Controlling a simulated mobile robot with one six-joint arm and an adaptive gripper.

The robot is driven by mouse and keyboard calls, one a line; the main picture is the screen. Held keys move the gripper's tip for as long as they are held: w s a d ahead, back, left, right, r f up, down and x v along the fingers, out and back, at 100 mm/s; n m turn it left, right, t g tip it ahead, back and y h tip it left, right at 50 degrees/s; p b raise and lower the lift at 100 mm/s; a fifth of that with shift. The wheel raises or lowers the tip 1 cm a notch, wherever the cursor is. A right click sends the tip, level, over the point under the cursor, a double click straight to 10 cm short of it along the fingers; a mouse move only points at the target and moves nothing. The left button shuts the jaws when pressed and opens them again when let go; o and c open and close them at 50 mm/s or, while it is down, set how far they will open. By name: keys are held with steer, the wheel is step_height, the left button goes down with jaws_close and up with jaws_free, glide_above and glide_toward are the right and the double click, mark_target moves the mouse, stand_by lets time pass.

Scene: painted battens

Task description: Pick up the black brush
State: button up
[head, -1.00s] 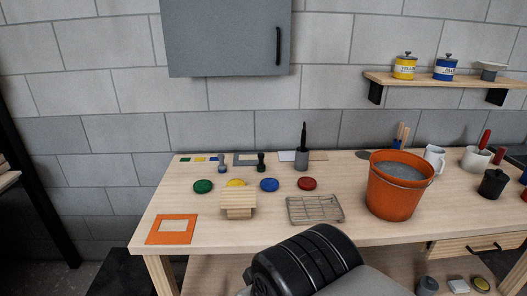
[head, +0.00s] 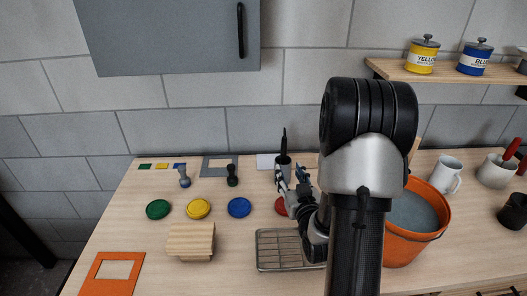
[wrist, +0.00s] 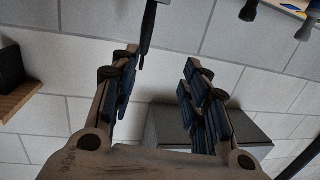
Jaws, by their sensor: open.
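The black brush (head: 284,141) stands upright in a dark grey holder near the back of the bench, its dark handle pointing up. In the wrist view, where the scene appears upside down, a thin dark shaft, probably the brush (wrist: 148,27), shows beside the left finger's tip. My gripper (head: 289,181) is open and empty, just in front of the brush's holder in the head view. It also shows in the wrist view (wrist: 160,62), the shaft nearer its left finger than its right. My gripper hides part of the holder; I cannot tell whether it touches.
A black stamp-like piece (head: 232,176) and a grey-blue one (head: 184,177) stand to the left. Coloured discs, a wooden block (head: 190,243) and a wire rack (head: 275,252) lie nearer. An orange bucket (head: 428,232) stands right. A grey cabinet (head: 165,35) hangs above.

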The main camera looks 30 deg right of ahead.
mark_target(286, 146)
steer(key=shift+m+t+h, duration=0.3)
steer(key=shift+t+h, duration=0.1)
steer(key=x, duration=0.3)
steer(key=d+x, duration=0.1)
steer(key=x, duration=0.3)
steer(key=b+x, duration=0.1)
steer(key=x, duration=0.3)
steer(key=shift+s+d+f, duration=0.1)
steer(key=shift+s+d, duration=0.1)
steer(key=shift+d, duration=0.1)
steer(key=x, duration=0.2)
steer(key=b+x, duration=0.1)
steer(key=x, duration=0.1)
steer(key=shift+d+f, duration=0.1)
steer(key=shift+d, duration=0.4)
steer(key=shift+w+d, duration=0.15)
steer(key=shift+w, duration=0.4)
steer(key=shift+c, duration=0.3)
jaws_close()
